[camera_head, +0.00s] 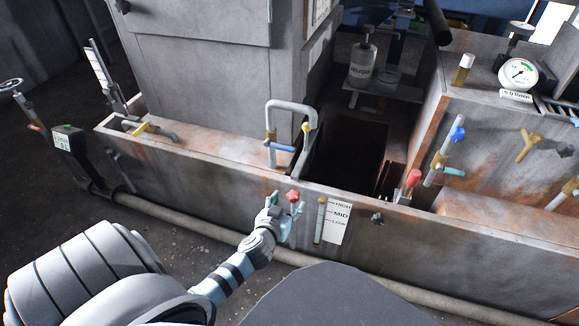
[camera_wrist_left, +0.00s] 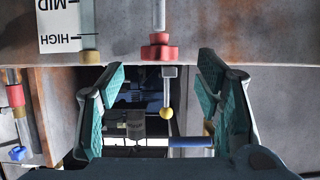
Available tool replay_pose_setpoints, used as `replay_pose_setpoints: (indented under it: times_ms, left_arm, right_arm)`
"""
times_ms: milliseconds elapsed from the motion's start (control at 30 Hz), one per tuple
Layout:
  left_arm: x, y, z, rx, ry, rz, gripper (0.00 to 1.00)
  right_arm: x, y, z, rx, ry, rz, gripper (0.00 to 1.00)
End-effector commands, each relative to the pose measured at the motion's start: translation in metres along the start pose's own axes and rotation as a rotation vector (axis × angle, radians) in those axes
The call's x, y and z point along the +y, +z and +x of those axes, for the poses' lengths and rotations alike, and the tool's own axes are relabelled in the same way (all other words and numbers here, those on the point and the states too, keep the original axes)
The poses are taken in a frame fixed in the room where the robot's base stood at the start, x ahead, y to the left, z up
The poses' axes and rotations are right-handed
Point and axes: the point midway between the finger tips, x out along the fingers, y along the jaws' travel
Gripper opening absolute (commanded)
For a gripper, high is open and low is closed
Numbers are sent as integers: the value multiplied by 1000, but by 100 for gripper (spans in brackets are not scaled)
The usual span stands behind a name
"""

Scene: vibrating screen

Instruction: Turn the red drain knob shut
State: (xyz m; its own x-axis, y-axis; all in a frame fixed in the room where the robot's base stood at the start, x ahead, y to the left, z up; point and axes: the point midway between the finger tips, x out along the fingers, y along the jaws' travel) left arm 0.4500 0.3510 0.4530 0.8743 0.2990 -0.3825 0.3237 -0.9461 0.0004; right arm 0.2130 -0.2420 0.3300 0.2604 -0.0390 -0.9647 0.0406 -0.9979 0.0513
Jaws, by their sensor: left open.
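The red knob (camera_head: 293,195) sits on a short grey stem at the front wall of the rusty metal tank. In the left wrist view, the red knob (camera_wrist_left: 158,50) shows centred between my finger pads, near their tips, with a visible gap on each side. My left gripper (camera_head: 286,204) is open at the knob, its teal-padded fingers on either side. In the left wrist view my left gripper (camera_wrist_left: 161,72) is empty. Whether the knob lies fully between the pads in depth is hard to tell. My right gripper is not in view.
A level gauge tube (camera_head: 320,220) with a HIGH/MID label (camera_head: 338,219) is close right of the knob. A second red knob (camera_head: 413,178) stands further right. A grey bent pipe (camera_head: 290,106) with a blue handle rises behind. A long pipe (camera_head: 190,228) runs below.

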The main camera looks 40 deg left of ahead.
Motion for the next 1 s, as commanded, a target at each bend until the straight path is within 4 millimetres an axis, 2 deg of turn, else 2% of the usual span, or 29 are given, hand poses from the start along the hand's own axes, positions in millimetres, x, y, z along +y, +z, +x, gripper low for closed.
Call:
replay_pose_setpoints:
  times_ms: [33, 100, 200, 467, 500, 800, 833, 1000]
  left_arm:
    - [0, 2, 12, 2, -1, 0, 59]
    - [0, 2, 23, 0, -1, 1, 59]
    - [0, 1, 32, 0, 1, 0, 59]
    - [0, 0, 34, -1, 1, 1, 59]
    - [0, 0, 34, -1, 1, 1, 57]
    - [0, 0, 34, -1, 0, 0, 12]
    - [-4, 0, 35, -1, -1, 3, 12]
    - [-2, 0, 34, -2, 5, 6, 11]
  right_arm:
    - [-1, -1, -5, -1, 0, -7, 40]
    - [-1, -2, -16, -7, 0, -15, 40]
    - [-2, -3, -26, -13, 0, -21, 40]
    - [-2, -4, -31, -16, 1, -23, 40]
    - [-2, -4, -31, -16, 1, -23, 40]
    - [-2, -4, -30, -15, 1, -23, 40]
    - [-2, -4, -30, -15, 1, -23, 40]
    - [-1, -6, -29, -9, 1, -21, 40]
